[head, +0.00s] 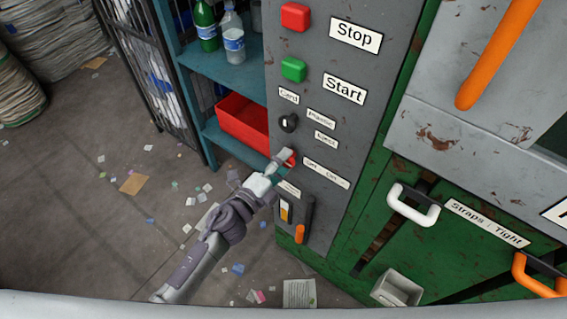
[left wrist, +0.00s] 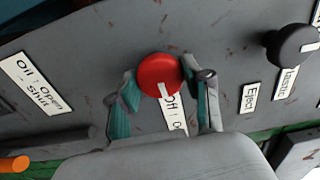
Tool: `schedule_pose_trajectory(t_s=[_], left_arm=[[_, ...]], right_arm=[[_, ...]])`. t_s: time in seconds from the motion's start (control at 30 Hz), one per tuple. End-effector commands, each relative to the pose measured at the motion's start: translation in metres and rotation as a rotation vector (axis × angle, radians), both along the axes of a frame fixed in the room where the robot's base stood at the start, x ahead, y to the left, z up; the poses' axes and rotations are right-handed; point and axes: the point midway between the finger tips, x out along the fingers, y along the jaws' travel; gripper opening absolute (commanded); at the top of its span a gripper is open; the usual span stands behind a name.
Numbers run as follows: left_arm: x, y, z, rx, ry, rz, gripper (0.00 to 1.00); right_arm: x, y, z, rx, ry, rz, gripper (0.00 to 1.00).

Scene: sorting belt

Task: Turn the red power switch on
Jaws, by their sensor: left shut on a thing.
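The red power switch (left wrist: 160,75) is a round red knob with a white mark on the grey panel. In the left wrist view it sits between the two fingers of my left gripper (left wrist: 163,92), which is shut on it. In the head view the knob (head: 290,158) is partly hidden behind my left gripper (head: 281,162). An "Off / On" label beside the knob is partly covered by the fingers and knob in the left wrist view. My right gripper is not in view.
The grey panel (head: 345,130) carries a red Stop button (head: 295,16), a green Start button (head: 293,69), a black selector knob (head: 288,122) and an orange-tipped lever (head: 302,232). A shelf with a red bin (head: 243,122) stands left. Paper scraps litter the floor.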

Motion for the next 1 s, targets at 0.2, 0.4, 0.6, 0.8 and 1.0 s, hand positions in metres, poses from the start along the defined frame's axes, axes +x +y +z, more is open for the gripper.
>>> schedule_pose_trajectory(t_s=[0.2,0.4,0.6,0.8,1.0], left_arm=[[-0.0005,0.0004,-0.0019,0.033,-0.02,0.001,0.14],[-0.0005,0.0004,-0.0018,0.039,-0.023,0.001,0.14],[-0.0005,0.0005,-0.0018,0.039,-0.023,0.0,0.14],[-0.0004,0.0003,-0.0013,0.037,-0.023,0.0,0.74],[-0.0002,0.0001,-0.0006,0.035,-0.024,0.0,0.74]], right_arm=[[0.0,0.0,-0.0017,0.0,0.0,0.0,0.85],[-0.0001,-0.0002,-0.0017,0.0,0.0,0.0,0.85],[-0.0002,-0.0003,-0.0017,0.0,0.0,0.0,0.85],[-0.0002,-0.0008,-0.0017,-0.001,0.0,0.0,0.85],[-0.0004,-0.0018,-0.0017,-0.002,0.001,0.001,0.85]])
